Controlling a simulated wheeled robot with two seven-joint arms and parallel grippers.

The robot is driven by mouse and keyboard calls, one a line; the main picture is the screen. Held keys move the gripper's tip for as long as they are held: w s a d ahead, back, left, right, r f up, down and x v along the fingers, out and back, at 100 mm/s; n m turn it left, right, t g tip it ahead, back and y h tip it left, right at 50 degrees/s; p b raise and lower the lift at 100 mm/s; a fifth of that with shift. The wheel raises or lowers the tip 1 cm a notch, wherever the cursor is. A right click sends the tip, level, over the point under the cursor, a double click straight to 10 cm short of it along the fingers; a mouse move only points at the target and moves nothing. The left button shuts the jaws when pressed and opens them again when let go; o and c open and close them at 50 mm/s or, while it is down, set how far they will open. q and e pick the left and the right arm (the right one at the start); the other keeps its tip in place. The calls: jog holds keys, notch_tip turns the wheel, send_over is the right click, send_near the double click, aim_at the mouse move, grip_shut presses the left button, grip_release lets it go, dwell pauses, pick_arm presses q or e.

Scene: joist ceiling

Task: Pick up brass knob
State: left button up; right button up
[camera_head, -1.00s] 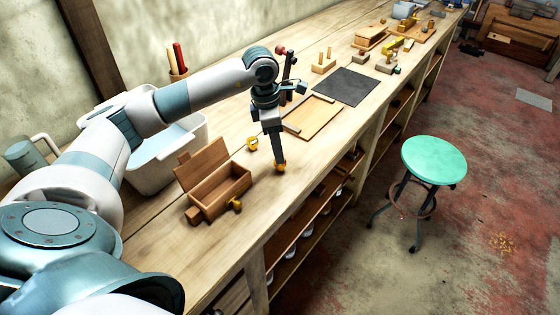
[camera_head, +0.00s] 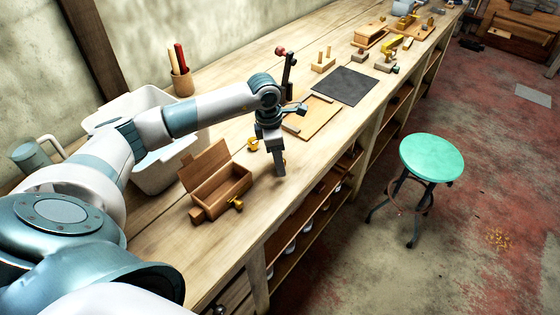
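My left gripper (camera_head: 279,163) points down over the bench, to the right of the open wooden box (camera_head: 222,192). Its fingers look close together, but their gap is not clear. No brass piece shows at the fingertips; anything behind or between them is hidden. A small yellow brass-coloured piece (camera_head: 253,144) stands on the bench left of the gripper, partly covered by it. Another brass piece (camera_head: 238,204) is at the front right of the box; I cannot tell whether it is attached. My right gripper is not in view.
A white tub (camera_head: 160,177) and a holder with red-handled tools (camera_head: 182,84) stand behind my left arm. A wooden board (camera_head: 318,121) and dark mat (camera_head: 346,86) lie beyond the gripper. A green stool (camera_head: 432,157) stands right of the bench.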

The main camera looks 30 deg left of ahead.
pick_arm(q)
jog(key=shift+c, duration=0.3)
jog(key=c, duration=1.1)
jog(key=shift+r, duration=0.15)
jog(key=shift+r+b, duration=0.55)
jog(key=shift+b, duration=0.15)
notch_tip(320, 180, up, 2)
jog(key=shift+r+b, duration=0.2)
jog(key=shift+b, duration=0.6)
jog(key=d+r+b, duration=0.2)
jog(key=d+r, duration=0.1)
jog(key=d, duration=0.2)
jog(key=s+d+r+b, duration=0.1)
jog(key=d+r+b, duration=0.1)
jog(key=d+r, duration=0.2)
jog(key=d, duration=0.2)
jog(key=shift+d, duration=0.3)
jog(key=shift+r, duration=0.1)
